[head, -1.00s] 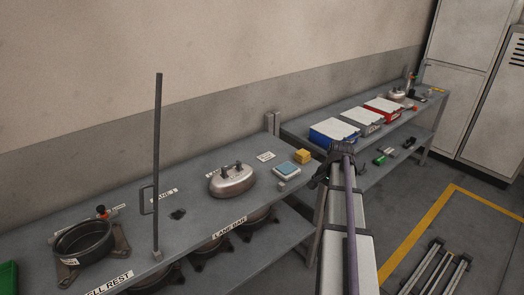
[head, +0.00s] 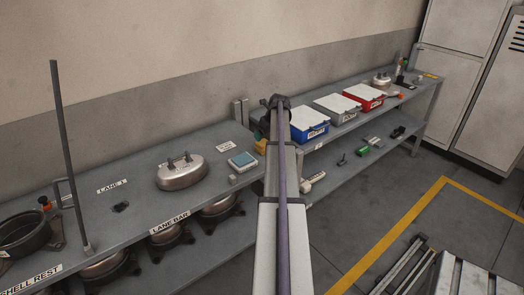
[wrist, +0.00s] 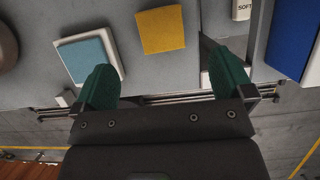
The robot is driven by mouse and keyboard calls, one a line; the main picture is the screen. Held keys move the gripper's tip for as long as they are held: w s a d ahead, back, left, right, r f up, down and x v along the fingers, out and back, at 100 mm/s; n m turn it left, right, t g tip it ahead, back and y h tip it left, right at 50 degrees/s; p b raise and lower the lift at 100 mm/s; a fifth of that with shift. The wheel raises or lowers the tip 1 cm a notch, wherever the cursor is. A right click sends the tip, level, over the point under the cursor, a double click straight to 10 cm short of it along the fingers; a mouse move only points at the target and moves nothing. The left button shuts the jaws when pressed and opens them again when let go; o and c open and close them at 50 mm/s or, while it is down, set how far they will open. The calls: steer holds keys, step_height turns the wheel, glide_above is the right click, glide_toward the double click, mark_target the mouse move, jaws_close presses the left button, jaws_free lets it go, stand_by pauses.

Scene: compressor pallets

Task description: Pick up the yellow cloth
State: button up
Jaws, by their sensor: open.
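The yellow cloth (wrist: 161,30) is a folded square block lying on the grey bench, at the top centre of the wrist view. In the head view a small part of the yellow cloth (head: 260,147) shows beside my arm, which hides the rest. My gripper (wrist: 164,75) is open and empty, its two green fingers spread wide. The cloth lies ahead of the fingertips, between their lines and apart from them. In the head view the wrist end of my arm (head: 277,103) hides the fingers.
A blue pad on a white holder (wrist: 88,58) lies left of the cloth, close to the left finger. A metal shell (head: 181,172) stands farther left. Blue (head: 309,130), grey (head: 338,112) and red (head: 364,101) bins stand on the bench to the right. The bench edge is under the fingers.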

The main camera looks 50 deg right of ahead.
mark_target(264, 143)
steer(key=b+x, duration=0.2)
steer(key=x, duration=0.2)
steer(key=b+x, duration=0.5)
steer(key=shift+s+f, duration=0.15)
steer(key=shift+f, duration=0.05)
steer(key=shift+r, duration=0.25)
steer(key=c, duration=1)
